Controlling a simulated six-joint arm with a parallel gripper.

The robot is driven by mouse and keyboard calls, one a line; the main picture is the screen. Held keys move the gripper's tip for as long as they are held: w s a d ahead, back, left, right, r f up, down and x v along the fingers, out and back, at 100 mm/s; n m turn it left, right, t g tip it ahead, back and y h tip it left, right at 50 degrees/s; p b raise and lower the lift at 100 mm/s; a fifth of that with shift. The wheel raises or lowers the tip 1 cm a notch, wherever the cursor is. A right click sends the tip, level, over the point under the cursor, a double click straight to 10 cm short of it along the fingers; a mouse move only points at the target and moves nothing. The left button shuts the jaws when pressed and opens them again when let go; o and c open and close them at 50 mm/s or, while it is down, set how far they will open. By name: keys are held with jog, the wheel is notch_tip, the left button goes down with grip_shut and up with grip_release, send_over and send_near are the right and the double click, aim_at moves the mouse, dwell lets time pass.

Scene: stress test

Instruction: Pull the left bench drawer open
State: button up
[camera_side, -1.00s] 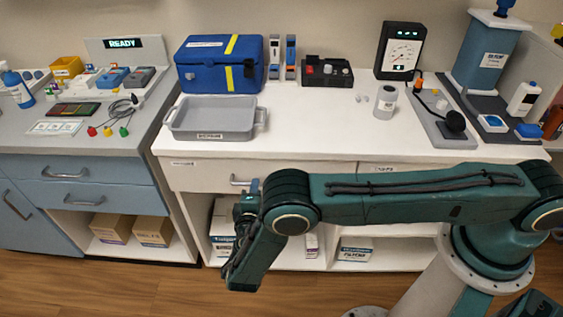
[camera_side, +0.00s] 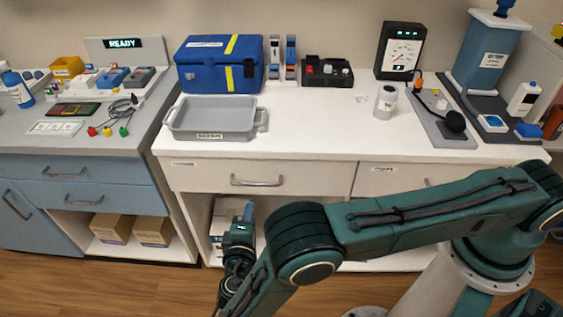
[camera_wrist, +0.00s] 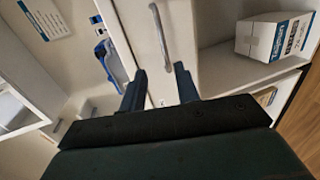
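The left drawer (camera_side: 205,177) of the white bench is closed, its front flush with the bench. Its metal bar handle (camera_side: 257,181) is fully visible in the side view, and a bar handle also shows beyond my fingertips in the wrist view (camera_wrist: 160,35). My gripper (camera_wrist: 160,80) is open, its two blue-grey fingers apart with nothing between them. In the side view my gripper (camera_side: 247,212) is low, below the handle and in front of the open shelf. It is not touching the handle. My arm hides part of the shelf.
A white box (camera_wrist: 275,38) stands on the shelf under the drawer. A grey tray (camera_side: 214,133) and a blue case (camera_side: 219,84) sit on the bench top. The blue cabinet (camera_side: 93,198) is to the left. The space before the drawer front looks clear.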

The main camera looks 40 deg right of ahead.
jog(key=d+r+m+g+y, duration=0.2)
jog(key=d+r, duration=0.5)
jog(key=r, duration=0.5)
jog(key=d+r+m+g+y, duration=0.3)
jog(key=d+r, duration=0.5)
jog(key=r, duration=0.4)
jog(key=shift+w+m+g+y, duration=0.3)
jog(key=shift+w+m+g, duration=0.1)
jog(key=shift+m+g, duration=0.5)
jog(key=shift+d+r, duration=0.1)
jog(key=shift+d, duration=0.05)
